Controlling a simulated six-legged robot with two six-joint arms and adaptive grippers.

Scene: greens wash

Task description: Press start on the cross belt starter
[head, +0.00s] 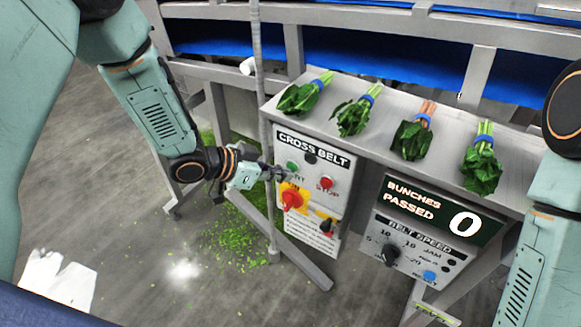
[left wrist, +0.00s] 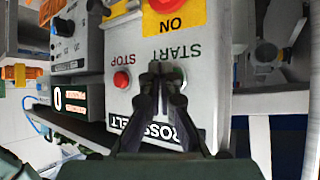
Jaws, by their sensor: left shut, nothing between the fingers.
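The cross belt starter (head: 313,190) is a light grey box with a "CROSS BELT" label, below the front edge of a metal shelf. Its green start button (head: 292,166) is at upper left and its red stop button (head: 326,183) to the right. My left gripper (head: 279,173) is shut and empty, its tips close to the start button. In the left wrist view the shut fingers (left wrist: 160,70) lie over the spot under the START label (left wrist: 179,51) and mostly hide the button. The stop button (left wrist: 121,79) shows beside them. Contact cannot be told. My right gripper is out of view.
A red and yellow rotary switch (head: 291,199) sits just below the start button. A thin upright pole (head: 258,90) stands close to my left gripper. Several bunches of greens (head: 410,138) lie on the shelf. A belt speed panel (head: 410,255) is at right.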

